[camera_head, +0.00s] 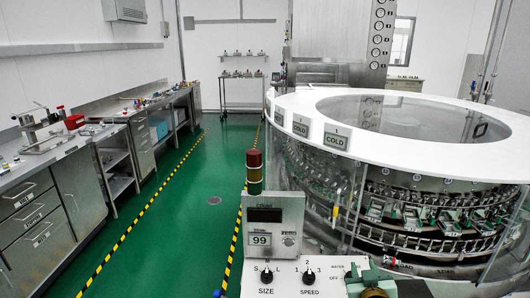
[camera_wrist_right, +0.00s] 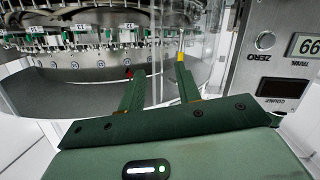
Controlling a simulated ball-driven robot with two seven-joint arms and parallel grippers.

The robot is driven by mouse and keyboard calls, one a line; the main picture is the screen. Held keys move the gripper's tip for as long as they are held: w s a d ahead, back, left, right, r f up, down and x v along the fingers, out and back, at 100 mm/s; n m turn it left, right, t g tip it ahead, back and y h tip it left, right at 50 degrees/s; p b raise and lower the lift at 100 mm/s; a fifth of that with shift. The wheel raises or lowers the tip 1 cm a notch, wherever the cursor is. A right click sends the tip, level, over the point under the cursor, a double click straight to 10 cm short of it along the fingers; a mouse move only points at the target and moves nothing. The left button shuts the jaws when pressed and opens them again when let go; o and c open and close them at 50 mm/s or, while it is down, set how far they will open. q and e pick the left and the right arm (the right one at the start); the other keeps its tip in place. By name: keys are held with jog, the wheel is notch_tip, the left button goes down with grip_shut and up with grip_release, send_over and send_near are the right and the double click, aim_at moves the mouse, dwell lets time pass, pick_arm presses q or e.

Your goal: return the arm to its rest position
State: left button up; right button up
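My right gripper (camera_head: 358,272) shows at the bottom of the head view, close to the right end of the control panel (camera_head: 290,278). In the right wrist view its two green fingers (camera_wrist_right: 161,90) stand apart, with nothing held between them. Behind them is the rotary washer (camera_wrist_right: 90,45), with its clear guard and green-and-metal fittings. In the head view the washer (camera_head: 415,125) fills the right side, with a white ring top and "COLD" labels. My left gripper is not in view.
A control box (camera_head: 272,225) reading 99 stands beside the washer, with a red-green signal light (camera_head: 254,172) above it. Steel benches (camera_head: 60,190) line the left wall. The green floor (camera_head: 200,190) between yellow-black stripes is clear. A small rack (camera_head: 243,90) stands at the back.

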jog(key=s+f+n+g+h, duration=0.15)
jog(key=s+n+g, duration=0.65)
jog(key=s, duration=2.4)
jog(key=s+a+f+m+g+y, duration=0.1)
jog(key=s+a+f+g+y, duration=0.1)
jog(key=f, duration=1.1)
jog(key=s+a+f+g+y, duration=0.1)
jog(key=s+a+f+g, duration=0.15)
jog(key=f, duration=1.05)
jog(key=s+f+m+g+y, duration=0.1)
jog(key=s+f, duration=0.7)
jog(key=s, duration=0.2)
jog(key=s+f+m+g, duration=0.1)
jog(key=s+f+m, duration=0.1)
jog(key=s+f, duration=0.5)
jog(key=s, duration=0.3)
jog(key=shift+d+f+m+y, duration=0.3)
jog(key=shift+f+y, duration=0.05)
jog(key=shift+f, duration=0.05)
